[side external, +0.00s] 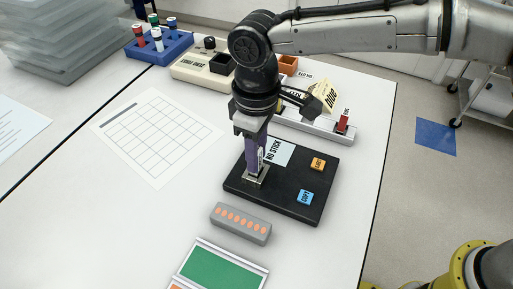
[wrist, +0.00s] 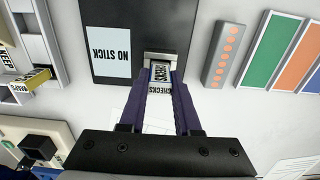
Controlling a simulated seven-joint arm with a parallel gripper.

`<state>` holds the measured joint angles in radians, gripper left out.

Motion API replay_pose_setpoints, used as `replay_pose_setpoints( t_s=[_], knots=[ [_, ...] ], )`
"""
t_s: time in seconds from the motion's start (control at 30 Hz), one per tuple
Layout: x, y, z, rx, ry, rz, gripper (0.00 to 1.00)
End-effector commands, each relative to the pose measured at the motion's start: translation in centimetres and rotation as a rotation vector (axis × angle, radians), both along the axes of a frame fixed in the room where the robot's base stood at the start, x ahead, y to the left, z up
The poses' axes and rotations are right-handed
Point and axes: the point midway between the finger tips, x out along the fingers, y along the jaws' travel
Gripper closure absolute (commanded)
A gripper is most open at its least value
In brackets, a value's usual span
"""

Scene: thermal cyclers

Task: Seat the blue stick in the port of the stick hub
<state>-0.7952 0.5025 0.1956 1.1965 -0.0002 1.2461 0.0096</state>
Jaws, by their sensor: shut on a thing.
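The stick hub (side external: 290,200) is a black plate with a metal port (side external: 257,178) at its left corner and a white display reading "NO STICK" (side external: 279,152). My gripper (side external: 256,165) has purple fingers and points down over the port. It is shut on the stick, which has a white label (wrist: 160,76); little of its blue body shows. The stick is upright, in line with the port, and its lower end is at or just above the port. The fingers hide whether it is inside. In the wrist view the port (wrist: 161,57) lies just beyond the fingertips.
Orange (side external: 317,163) and blue (side external: 305,197) buttons sit on the hub. A grey block with orange dots (side external: 240,223) lies just in front. Behind stands a pale rack with a red stick (side external: 343,122) and a yellow tag (side external: 325,95). The table to the left is clear around a paper grid (side external: 155,137).

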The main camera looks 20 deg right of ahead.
Motion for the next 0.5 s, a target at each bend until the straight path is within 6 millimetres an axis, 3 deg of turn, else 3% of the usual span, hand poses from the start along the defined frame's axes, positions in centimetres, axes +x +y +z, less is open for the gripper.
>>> replay_pose_setpoints(
  t_s=[0.5],
  knots=[
    [0.0, 0.0, -1.2, -0.001, 0.001, 0.000, 1.00]
  ],
)
